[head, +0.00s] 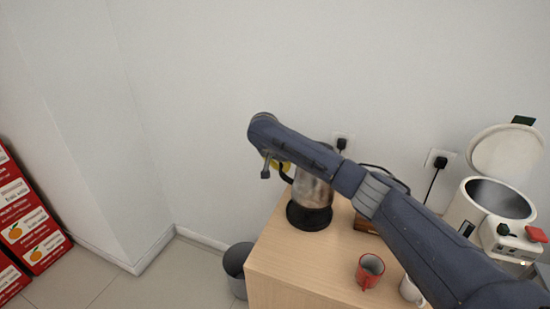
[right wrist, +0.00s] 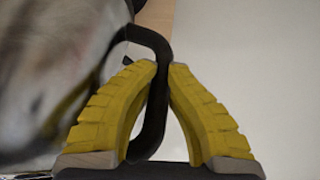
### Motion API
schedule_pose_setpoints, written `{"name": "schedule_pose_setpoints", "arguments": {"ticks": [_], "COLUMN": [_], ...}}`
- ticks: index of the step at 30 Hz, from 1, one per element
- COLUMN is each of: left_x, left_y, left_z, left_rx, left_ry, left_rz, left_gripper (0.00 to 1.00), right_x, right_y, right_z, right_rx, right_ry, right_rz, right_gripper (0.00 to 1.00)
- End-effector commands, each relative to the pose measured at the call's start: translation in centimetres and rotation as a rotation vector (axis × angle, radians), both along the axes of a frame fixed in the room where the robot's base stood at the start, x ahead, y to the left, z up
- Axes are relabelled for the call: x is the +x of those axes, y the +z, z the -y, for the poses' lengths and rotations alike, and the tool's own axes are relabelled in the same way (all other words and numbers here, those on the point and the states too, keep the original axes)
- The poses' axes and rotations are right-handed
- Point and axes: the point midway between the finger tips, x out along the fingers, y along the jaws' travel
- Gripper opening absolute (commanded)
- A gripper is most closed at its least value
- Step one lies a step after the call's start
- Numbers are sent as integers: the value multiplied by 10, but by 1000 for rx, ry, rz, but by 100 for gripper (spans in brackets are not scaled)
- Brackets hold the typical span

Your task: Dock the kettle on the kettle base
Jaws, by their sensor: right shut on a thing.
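The kettle (head: 313,191) has a shiny steel body and a black handle. It stands upright, or nearly so, at the left end of the wooden counter, partly hidden behind my right arm. A round black part (head: 309,217) is directly under its steel body. I cannot tell how much of it is the kettle base, or whether there is a gap. My right gripper (head: 281,166) is at the kettle's left side. In the right wrist view its yellow fingers (right wrist: 163,74) are shut on the black handle (right wrist: 154,121), with the steel body (right wrist: 55,75) at left. My left gripper is not in view.
A red mug (head: 370,270) and a white cup (head: 411,291) stand near the counter's front. A brown wooden thing (head: 364,225) is partly behind my arm. An open white cooker (head: 490,208) is at right. A grey bin (head: 237,262) stands left of the counter (head: 290,266).

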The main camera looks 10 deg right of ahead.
Motion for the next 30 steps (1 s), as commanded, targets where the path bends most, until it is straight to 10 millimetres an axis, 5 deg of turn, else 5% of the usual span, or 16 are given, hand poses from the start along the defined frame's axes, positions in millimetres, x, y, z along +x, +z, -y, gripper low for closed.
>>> {"name": "schedule_pose_setpoints", "arguments": {"ticks": [30], "left_x": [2], "left_y": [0], "left_z": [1], "left_rx": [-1], "left_ry": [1], "left_rz": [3], "left_gripper": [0], "right_x": [0], "right_y": [-58], "right_z": [5], "right_rx": [1], "right_ry": [-15], "right_rz": [0], "right_gripper": [0]}}
